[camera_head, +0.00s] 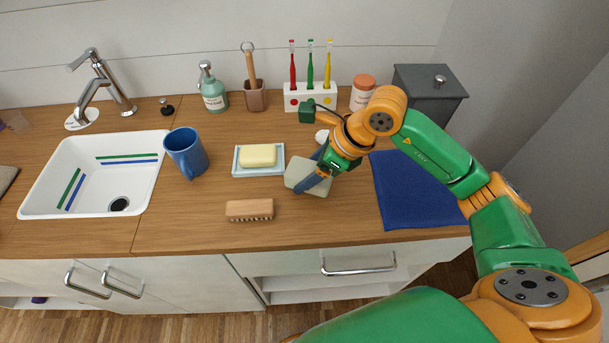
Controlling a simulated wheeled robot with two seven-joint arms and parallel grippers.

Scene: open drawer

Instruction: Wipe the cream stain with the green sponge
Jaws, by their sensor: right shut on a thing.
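The pale green sponge (298,170) lies on the wooden counter, right of the soap dish. My right gripper (312,186) is shut on it from above, and its fingers and wrist cover part of it. A small whitish patch (322,135) shows on the counter just behind my right wrist; it may be the cream stain, but my arm partly hides that area. My left gripper is not in view.
A soap dish (237,172) with yellow soap, a wooden brush (249,209) and a blue mug (186,153) stand to the left. A blue cloth (410,205) lies to the right. Toothbrushes in a holder (298,100) stand behind. A drawer (300,263) is below.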

